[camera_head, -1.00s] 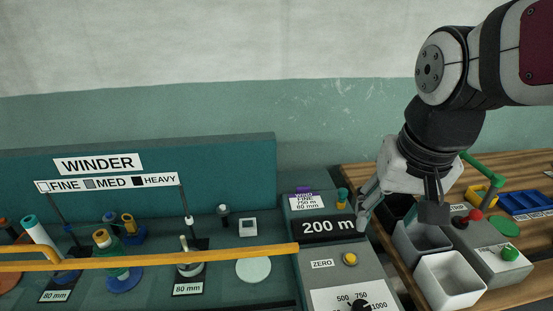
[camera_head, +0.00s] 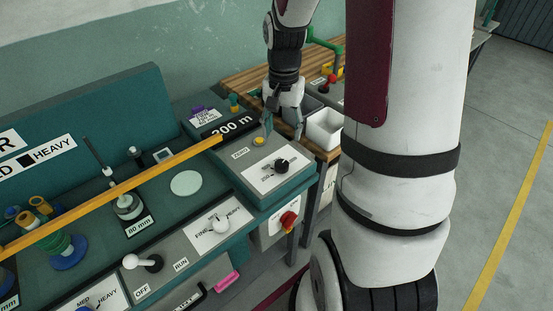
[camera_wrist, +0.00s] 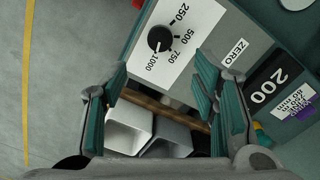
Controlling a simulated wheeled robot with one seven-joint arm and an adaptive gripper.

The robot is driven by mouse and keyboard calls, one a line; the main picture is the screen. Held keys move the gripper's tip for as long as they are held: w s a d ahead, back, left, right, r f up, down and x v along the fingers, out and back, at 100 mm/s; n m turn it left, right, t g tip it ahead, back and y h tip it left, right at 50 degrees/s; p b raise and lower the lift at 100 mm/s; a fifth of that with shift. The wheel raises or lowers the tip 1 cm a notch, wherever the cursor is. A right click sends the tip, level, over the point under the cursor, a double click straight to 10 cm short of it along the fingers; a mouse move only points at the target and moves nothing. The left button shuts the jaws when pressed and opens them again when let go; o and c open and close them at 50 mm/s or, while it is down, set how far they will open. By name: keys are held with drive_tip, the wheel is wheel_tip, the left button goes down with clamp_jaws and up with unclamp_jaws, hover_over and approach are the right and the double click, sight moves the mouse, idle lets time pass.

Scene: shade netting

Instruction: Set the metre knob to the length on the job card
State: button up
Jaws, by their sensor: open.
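The metre knob (camera_head: 282,165) is a black round knob on a white dial plate at the right end of the winder bench. In the wrist view the knob (camera_wrist: 160,38) sits beyond my fingertips, with 250, 500, 750 and 1000 marked around it. Its pale pointer mark seems to face the 1000 side, but is small. The job card (camera_head: 206,117) has a purple clip; its text read FINE, 750 m, 60 mm in the earlier view. My gripper (camera_head: 283,124) is open and empty, behind and above the knob, apart from it. It also shows in the wrist view (camera_wrist: 168,95).
A display (camera_head: 232,126) reads 200 m, beside the yellow ZERO button (camera_head: 259,141). Pale bins (camera_head: 325,128) stand beyond the console on a wooden bench. A yellow bar (camera_head: 120,188) crosses the winder. A red switch (camera_head: 289,219) sits on the console's front.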

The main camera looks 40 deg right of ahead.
sight(282, 163)
wheel_tip(282, 163, down, 12)
drive_tip(key=shift+f, duration=0.1)
idle(0.5)
drive_tip(key=c, duration=1.2)
